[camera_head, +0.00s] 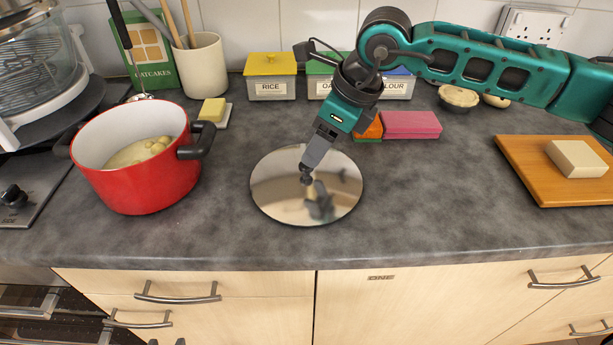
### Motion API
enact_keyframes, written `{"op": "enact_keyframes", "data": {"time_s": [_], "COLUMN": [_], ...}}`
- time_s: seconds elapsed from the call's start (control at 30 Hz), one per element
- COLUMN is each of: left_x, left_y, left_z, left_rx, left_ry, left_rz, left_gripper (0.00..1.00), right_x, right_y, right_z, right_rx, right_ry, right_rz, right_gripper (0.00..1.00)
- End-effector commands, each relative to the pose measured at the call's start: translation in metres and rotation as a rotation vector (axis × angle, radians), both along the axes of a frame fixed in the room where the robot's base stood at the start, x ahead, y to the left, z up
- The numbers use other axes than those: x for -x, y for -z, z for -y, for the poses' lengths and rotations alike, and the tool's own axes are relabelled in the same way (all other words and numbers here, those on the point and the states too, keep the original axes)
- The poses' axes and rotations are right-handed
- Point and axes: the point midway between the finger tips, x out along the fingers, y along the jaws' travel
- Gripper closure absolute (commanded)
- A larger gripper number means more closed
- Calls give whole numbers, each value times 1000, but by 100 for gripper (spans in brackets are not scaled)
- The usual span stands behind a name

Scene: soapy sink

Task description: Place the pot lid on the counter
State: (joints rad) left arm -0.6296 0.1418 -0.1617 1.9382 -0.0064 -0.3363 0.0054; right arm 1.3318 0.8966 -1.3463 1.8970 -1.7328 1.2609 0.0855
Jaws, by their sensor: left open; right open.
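The pot lid, a round shiny mirror-like disc (275,190), lies flat on the grey counter (430,205) at the middle. My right gripper (306,178) points down over the lid's middle, right at its small dark knob; it is open. Whether its fingers touch the knob is too small to tell. The gripper's reflection shows in the lid.
A red pot (145,187) with pale food inside stands uncovered on the left. Butter (212,110), storage boxes (271,88) and a pink sponge (411,125) line the back. A wooden board (525,180) lies at right. The counter between lid and board is clear.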

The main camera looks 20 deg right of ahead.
Motion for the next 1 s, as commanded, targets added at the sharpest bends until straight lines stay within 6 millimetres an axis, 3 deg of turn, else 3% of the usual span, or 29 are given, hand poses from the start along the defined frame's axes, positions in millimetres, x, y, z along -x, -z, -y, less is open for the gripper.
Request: {"op": "enact_keyframes", "data": {"time_s": [0.4, 0.67, 1.0], "left_x": [-1, -4, -5], "left_y": [-8, -9, -11], "left_z": [1, 1, 1], "left_rx": [1, 2, 2], "left_ry": [1, 2, 2], "left_rz": [2, 9, 13], "left_gripper": [57, 57, 57], "right_x": [-8, -8, -8], "right_y": [47, 49, 48], "right_z": [-17, -17, -17], "right_rx": [1, 0, 0], "right_ry": [1, 1, 1], "right_rz": [-1, 0, 0], "right_gripper": [42, 42, 74]}}
